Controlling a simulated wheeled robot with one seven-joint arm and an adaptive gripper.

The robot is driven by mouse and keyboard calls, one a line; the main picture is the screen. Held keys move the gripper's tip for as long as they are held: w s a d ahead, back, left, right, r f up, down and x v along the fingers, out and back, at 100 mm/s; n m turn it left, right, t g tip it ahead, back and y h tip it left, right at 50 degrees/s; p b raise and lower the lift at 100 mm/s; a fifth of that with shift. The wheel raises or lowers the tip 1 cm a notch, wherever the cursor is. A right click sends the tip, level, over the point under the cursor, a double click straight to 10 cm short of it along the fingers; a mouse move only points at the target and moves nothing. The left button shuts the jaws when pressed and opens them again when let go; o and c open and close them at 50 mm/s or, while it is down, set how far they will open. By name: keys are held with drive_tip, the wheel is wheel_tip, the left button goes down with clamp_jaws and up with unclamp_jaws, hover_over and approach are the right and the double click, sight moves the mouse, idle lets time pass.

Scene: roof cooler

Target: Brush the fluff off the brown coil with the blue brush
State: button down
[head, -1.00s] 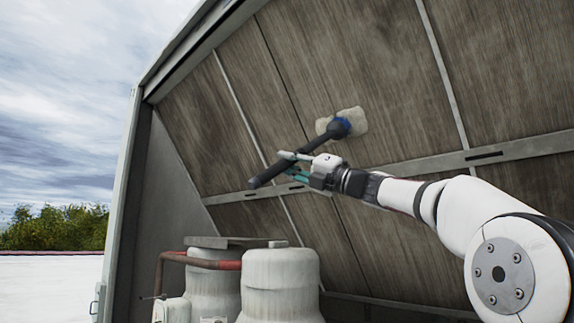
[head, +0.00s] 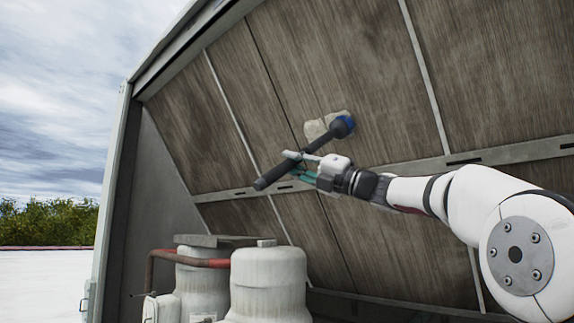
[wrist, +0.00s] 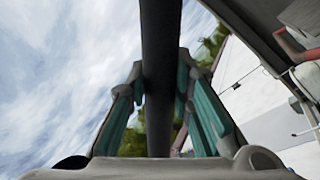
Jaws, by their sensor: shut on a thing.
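The brown coil (head: 400,90) is a large slanted panel wall with streaked, wood-like brown sections. A pale, lumpy patch of fluff (head: 315,129) clings to it near the middle. My gripper (head: 298,165) is shut on the dark handle of the blue brush (head: 268,178). The handle slants down to the left. In the wrist view the dark handle (wrist: 161,70) runs between the teal fingers, and the brush head is out of view.
White tanks (head: 268,285) with a red-brown pipe (head: 165,255) stand below the gripper, at lower left. A grey metal rail (head: 500,156) crosses the coil. A grey frame (head: 112,190) edges it on the left, with open roof (head: 45,285) beyond.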

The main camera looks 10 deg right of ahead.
drive_tip(key=shift+s+d, duration=0.45)
drive_tip(key=shift+s, duration=0.15)
drive_tip(key=w+a+b, duration=0.3)
drive_tip(key=w+a, duration=0.2)
drive_tip(key=w, duration=0.2)
drive_tip(key=shift+w+a+b, duration=0.3)
drive_tip(key=shift+w+b, duration=0.05)
drive_tip(key=shift+b, duration=0.05)
idle(0.6)
